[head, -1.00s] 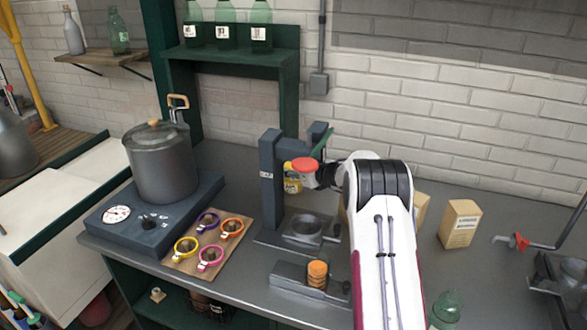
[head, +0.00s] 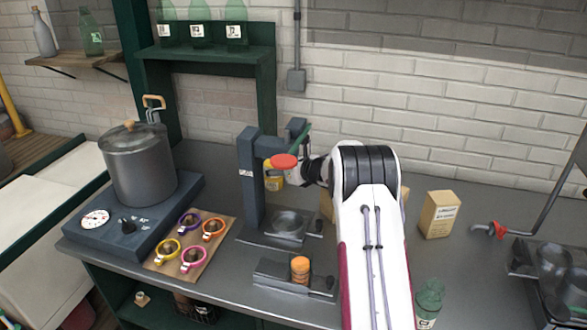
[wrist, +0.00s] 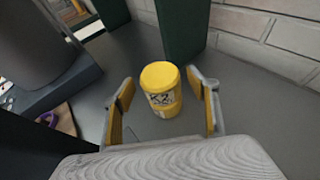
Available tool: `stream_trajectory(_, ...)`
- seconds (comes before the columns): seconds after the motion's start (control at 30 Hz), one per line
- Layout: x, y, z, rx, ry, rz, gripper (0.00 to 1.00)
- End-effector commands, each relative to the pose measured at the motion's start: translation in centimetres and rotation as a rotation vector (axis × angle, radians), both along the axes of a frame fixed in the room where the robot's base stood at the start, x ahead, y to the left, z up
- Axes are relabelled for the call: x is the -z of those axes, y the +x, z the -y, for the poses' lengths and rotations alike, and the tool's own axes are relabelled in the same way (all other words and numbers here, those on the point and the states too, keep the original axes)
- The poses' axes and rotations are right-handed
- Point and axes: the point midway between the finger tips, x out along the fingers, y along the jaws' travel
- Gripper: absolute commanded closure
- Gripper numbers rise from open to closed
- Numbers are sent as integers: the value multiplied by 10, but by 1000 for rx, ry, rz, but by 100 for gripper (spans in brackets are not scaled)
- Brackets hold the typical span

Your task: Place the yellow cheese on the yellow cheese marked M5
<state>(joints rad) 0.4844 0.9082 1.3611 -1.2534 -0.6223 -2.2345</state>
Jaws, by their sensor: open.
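Yellow cheese (wrist: 160,76) stands upright between and beyond my fingertips in the wrist view. It looks like two yellow rounds stacked, with a dark-and-white printed label on the side; I cannot read the mark surely.
An orange stack (head: 300,268) sits on a low grey fixture. A pot (head: 140,165), coloured rings on a board (head: 222,250) and a carton (head: 440,214) stand around.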

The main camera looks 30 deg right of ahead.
Motion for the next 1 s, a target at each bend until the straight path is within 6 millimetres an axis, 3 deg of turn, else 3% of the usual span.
stream_trajectory(0.7, -31, -71, 12, 1, 0, 1, 41)
stream_trajectory(1.0, -36, -86, 13, 0, 1, 1, 41)
